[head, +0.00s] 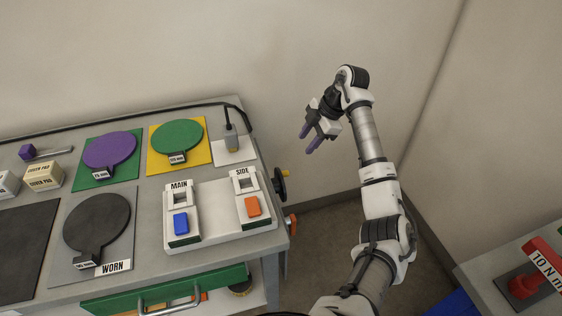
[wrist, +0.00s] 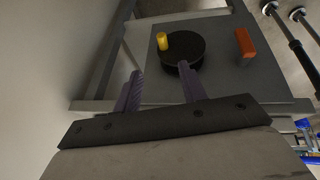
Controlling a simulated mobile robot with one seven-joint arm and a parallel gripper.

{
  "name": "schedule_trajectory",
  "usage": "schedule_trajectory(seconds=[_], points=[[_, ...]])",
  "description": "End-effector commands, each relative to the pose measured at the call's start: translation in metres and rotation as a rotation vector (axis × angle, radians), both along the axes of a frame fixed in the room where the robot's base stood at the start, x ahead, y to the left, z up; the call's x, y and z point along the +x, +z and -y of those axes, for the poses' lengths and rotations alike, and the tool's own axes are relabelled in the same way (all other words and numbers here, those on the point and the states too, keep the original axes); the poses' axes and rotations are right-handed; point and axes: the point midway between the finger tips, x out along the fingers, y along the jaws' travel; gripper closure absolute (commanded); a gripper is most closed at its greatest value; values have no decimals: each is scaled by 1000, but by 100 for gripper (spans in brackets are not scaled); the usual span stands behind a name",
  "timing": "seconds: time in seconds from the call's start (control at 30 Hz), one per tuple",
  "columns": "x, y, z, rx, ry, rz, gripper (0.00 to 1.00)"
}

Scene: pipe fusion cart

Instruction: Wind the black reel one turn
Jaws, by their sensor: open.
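The black reel (head: 280,184) is a round disc on the right end of the grey cart, seen nearly edge-on in the head view. Its yellow crank knob (head: 286,173) sticks out to the right. In the wrist view the reel (wrist: 188,50) shows face-on, with the yellow knob (wrist: 162,41) at its upper left rim. My gripper (head: 307,140) is open and empty, above and to the right of the reel in the head view. In the wrist view its purple fingers (wrist: 160,69) point towards the reel and appear apart from it.
An orange handle (head: 291,223) sticks out of the same cart end, below the reel; it also shows in the wrist view (wrist: 244,42). A white switch panel (head: 212,218) lies on the cart top. Another table (head: 529,263) with a red tool stands at right.

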Motion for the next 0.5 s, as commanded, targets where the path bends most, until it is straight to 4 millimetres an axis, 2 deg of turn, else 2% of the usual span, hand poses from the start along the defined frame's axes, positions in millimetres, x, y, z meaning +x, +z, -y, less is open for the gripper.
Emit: schedule_trajectory(seconds=[0.17,0.5], points=[[-2,-12,-1,-14,-8,-17,59],[-1,-74,-31,-10,-4,-16,59]])
